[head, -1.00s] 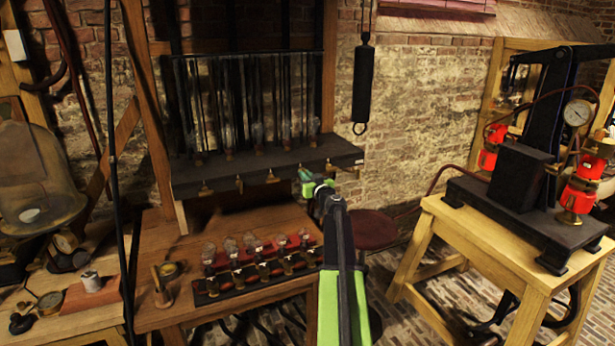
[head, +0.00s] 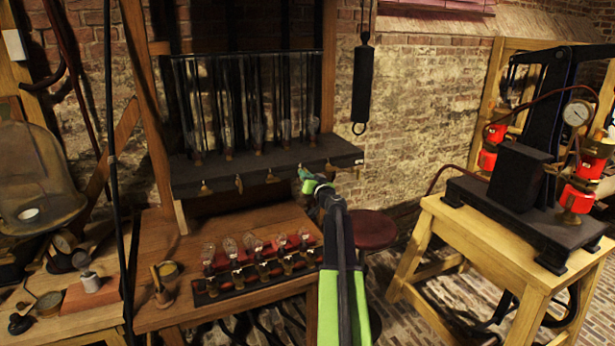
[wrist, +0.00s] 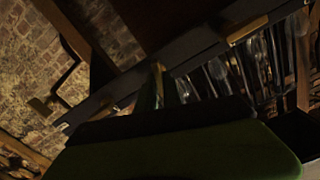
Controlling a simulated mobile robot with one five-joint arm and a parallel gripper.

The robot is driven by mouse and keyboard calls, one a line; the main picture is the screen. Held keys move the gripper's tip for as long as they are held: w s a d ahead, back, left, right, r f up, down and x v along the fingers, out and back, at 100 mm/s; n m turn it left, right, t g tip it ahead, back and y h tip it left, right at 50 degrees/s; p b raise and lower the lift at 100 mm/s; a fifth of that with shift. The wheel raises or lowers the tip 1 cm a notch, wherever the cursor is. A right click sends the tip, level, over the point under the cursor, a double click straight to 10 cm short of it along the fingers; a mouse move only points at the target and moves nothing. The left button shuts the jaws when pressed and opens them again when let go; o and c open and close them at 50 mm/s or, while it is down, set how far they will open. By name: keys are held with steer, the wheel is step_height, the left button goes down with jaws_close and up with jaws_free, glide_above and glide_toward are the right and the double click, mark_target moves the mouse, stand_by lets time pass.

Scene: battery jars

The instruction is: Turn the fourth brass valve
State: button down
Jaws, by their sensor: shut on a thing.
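A row of small brass valves lines the front edge of the dark shelf (head: 215,179). From the left, the first valve (head: 206,187), second valve (head: 239,183) and third valve (head: 271,176) show clearly, with another valve (head: 330,166) right of my gripper. My green gripper (head: 303,174) is at the fourth place, shut on the fourth brass valve, which it mostly hides in the head view. In the dark wrist view, a brass piece (wrist: 158,72) shows just beyond the broad green and black gripper body, by the shelf edge.
Several glass bulbs stand on the shelf. Below, a red and black rack (head: 210,296) with several jars sits on the wooden bench (head: 190,255). A pump on a wooden stand (head: 470,225) is at the right, beyond a round dark red stool (head: 375,230).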

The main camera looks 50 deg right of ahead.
steer(key=m, duration=1.3)
steer(key=shift+s+d+f+m, duration=0.2)
steer(key=shift+f+m, duration=0.1)
steer(key=shift+m, duration=0.1)
stand_by(0.4)
steer(key=c, duration=1.5)
jaws_free()
steer(key=shift+c, duration=0.2)
steer(key=shift+o, duration=0.2)
steer(key=shift+w, duration=0.1)
